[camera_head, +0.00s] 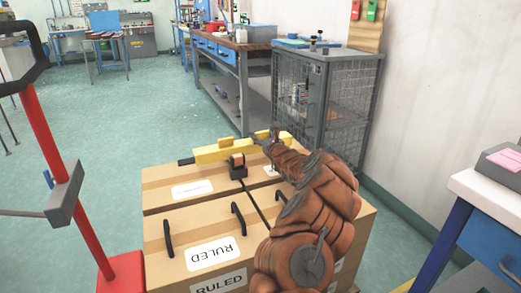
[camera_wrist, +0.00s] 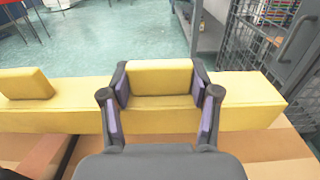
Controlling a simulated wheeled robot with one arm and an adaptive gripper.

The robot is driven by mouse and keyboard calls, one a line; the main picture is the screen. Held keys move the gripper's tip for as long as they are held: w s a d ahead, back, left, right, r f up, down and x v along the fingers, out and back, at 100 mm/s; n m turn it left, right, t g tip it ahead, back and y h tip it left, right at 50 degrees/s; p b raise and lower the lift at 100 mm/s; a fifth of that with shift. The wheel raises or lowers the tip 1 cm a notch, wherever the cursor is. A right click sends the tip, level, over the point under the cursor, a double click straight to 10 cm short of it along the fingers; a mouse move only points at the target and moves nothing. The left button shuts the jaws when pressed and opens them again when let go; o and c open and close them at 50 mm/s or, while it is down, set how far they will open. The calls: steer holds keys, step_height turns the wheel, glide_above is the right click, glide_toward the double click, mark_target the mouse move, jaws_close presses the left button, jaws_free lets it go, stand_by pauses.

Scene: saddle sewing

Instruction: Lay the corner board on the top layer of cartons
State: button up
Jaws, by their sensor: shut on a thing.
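The corner board, a long yellow bar with raised yellow blocks (camera_head: 225,153), lies across the picture at the far edge of the carton tops in the head view. It also spans the wrist view (camera_wrist: 60,112). My gripper (camera_head: 268,139) is at its right part. In the wrist view my gripper (camera_wrist: 158,82) is shut on a raised yellow block of the board, with a purple-padded finger on each side. The top layer of cartons (camera_head: 180,215) is brown with white labels and black handles. I cannot tell whether the board touches the cartons.
A small dark item with a brown top (camera_head: 237,166) sits on the cartons just in front of the board. A wire cage cabinet (camera_head: 325,95) stands close behind the cartons on the right. A red post (camera_head: 75,185) stands at left. Green floor is open at far left.

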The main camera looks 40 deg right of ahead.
step_height(320, 180, down, 4)
steer(key=shift+f+b, duration=0.1)
steer(key=shift+b, duration=0.5)
steer(key=o, duration=1.3)
steer(key=shift+o, duration=0.2)
steer(key=shift+r, duration=0.2)
steer(key=shift+s+a, duration=0.1)
steer(key=shift+s, duration=0.45)
steer(key=shift+p+v, duration=1.45)
steer(key=shift+v, duration=4.05)
steer(key=shift+f, duration=0.1)
